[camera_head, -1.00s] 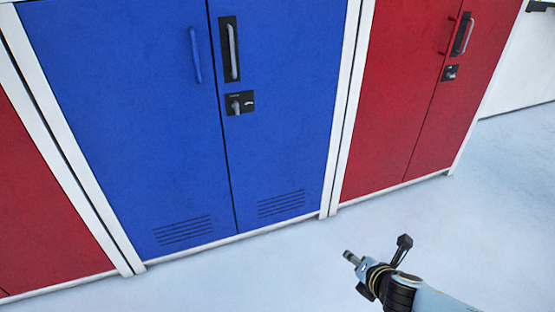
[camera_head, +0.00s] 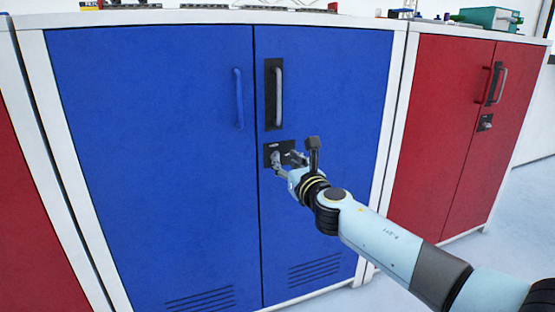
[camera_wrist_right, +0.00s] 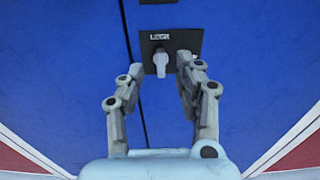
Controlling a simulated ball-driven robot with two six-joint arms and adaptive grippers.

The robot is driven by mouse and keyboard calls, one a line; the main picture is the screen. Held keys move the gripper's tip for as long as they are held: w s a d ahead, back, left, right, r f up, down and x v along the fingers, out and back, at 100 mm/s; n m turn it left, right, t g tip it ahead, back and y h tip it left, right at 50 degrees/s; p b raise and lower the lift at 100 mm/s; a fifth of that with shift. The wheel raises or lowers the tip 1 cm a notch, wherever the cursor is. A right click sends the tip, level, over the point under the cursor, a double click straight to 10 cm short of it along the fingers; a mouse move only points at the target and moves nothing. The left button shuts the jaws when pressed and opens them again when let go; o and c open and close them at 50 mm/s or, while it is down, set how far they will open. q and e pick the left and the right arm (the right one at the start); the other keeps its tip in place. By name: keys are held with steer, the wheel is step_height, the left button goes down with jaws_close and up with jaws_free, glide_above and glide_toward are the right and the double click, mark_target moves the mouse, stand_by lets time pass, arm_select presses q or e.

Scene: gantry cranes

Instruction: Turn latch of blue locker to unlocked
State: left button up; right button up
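The blue locker (camera_head: 160,150) fills the middle of the head view, with both doors closed. Its latch is a light grey knob (camera_wrist_right: 160,63) on a black plate (camera_wrist_right: 184,40), with its lever pointing down in the right wrist view. In the head view the plate (camera_head: 269,149) is partly hidden by my right gripper (camera_head: 286,163). That gripper also shows in the right wrist view (camera_wrist_right: 160,70), open, with one finger on each side of the knob. Whether the fingers touch the knob cannot be told. My left gripper is not in view.
A grey door handle (camera_head: 278,95) on a black plate sits above the latch. A blue handle (camera_head: 238,98) is on the left door. Red lockers (camera_head: 440,130) stand on both sides. Several items, including a green box (camera_head: 490,18), lie on top. Pale floor is clear at lower right.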

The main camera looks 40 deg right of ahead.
mark_target(278, 154)
steer(key=b+x, duration=0.1)
steer(key=x, duration=0.3)
steer(key=shift+w+f, duration=0.1)
steer(key=shift+w+d, duration=0.1)
steer(key=shift+w, duration=0.3)
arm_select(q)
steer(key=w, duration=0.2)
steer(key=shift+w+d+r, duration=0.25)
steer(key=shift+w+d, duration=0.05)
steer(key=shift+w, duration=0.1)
arm_select(e)
steer(key=shift+c, duration=0.2)
jaws_close()
